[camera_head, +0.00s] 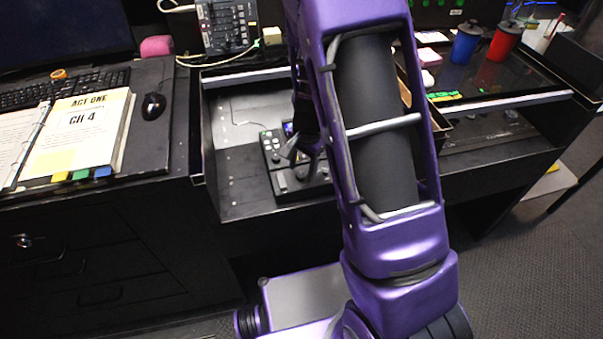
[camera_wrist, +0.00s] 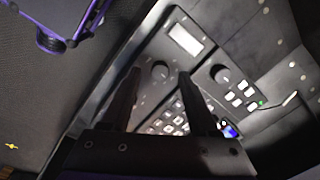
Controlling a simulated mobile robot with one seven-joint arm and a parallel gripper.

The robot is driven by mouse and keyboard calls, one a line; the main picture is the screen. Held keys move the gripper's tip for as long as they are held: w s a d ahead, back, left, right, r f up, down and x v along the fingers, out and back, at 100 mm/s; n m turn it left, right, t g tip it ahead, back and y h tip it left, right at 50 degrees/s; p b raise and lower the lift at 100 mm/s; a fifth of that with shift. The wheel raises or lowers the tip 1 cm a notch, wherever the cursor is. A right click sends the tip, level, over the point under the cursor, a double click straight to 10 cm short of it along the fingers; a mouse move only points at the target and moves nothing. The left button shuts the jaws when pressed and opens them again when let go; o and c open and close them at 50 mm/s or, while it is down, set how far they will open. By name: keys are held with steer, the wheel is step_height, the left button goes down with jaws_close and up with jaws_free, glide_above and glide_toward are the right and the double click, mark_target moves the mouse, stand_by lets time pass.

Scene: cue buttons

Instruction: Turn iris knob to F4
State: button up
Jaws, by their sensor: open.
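A dark control panel (camera_head: 285,185) sits on the black desk shelf, partly hidden by my purple arm. In the wrist view the panel (camera_wrist: 205,55) shows a small light display (camera_wrist: 186,40), rows of keys and two dark round knobs. One knob (camera_wrist: 160,71) appears between my fingertips, and the other knob (camera_wrist: 221,74) is to the right of them. No knob label or F4 mark is legible, so I cannot tell which is the iris knob. My gripper (camera_wrist: 160,73) is open, its fingers apart and pointing at the panel. I cannot tell whether they touch the knob.
An open binder (camera_head: 75,135), a mouse (camera_head: 153,106) and a keyboard (camera_head: 60,92) lie on the left desk. An audio mixer (camera_head: 228,25) stands behind the shelf. Blue (camera_head: 466,42) and red (camera_head: 503,41) cups stand at the back right. Bare shelf lies left of the panel.

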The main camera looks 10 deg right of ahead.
steer(key=shift+w+f, duration=0.1)
steer(key=shift+f, duration=0.7)
jaws_close()
